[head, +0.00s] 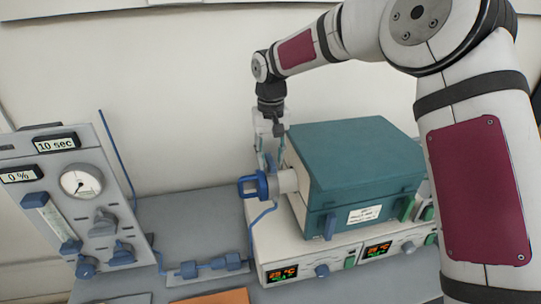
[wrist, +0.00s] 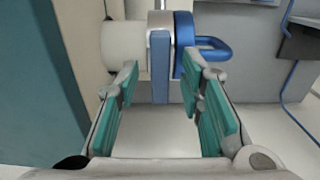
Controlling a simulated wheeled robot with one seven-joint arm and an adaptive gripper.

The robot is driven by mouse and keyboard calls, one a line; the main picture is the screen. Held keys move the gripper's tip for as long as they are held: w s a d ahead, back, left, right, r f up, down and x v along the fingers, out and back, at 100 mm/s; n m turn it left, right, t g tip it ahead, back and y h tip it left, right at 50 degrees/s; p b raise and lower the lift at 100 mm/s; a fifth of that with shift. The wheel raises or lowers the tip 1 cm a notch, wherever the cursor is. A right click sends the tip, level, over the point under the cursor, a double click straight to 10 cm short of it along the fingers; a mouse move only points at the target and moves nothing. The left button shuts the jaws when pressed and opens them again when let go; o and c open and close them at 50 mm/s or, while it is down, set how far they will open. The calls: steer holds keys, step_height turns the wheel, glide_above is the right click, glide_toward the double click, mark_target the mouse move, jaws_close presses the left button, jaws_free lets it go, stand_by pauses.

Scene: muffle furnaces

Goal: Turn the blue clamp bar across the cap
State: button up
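The blue clamp bar (wrist: 160,68) is a flat, narrow bar at the pale tube port (wrist: 123,42), beside the round blue cap (wrist: 185,45) with its loop handle. In the head view the cap (head: 250,187) sits on the left side of the teal furnace (head: 355,165). My gripper (wrist: 160,75) is open, with one teal-padded finger on each side of the bar. A gap shows between the bar and both fingers. In the head view my gripper (head: 270,150) points down just above the port; the bar is hard to make out there.
The furnace stands on a white control base (head: 335,258) with lit displays. A grey gas panel (head: 80,205) with a gauge stands at the left. A blue hose (head: 254,230) runs from the cap to a blue fitting (head: 208,264) on the bench. The wall is close behind.

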steer(key=shift+f, duration=0.1)
jaws_close()
steer(key=shift+n, duration=0.3)
steer(key=n+b, duration=0.2)
steer(key=n, duration=0.1)
steer(key=shift+f+n+b, duration=0.1)
steer(key=shift+n+b, duration=0.2)
steer(key=shift+n, duration=0.1)
steer(key=n+b, duration=0.1)
steer(key=n, duration=0.3)
steer(key=shift+b, duration=0.3)
steer(key=n+b, duration=0.1)
steer(key=n, duration=0.4)
steer(key=shift+n, duration=2.2)
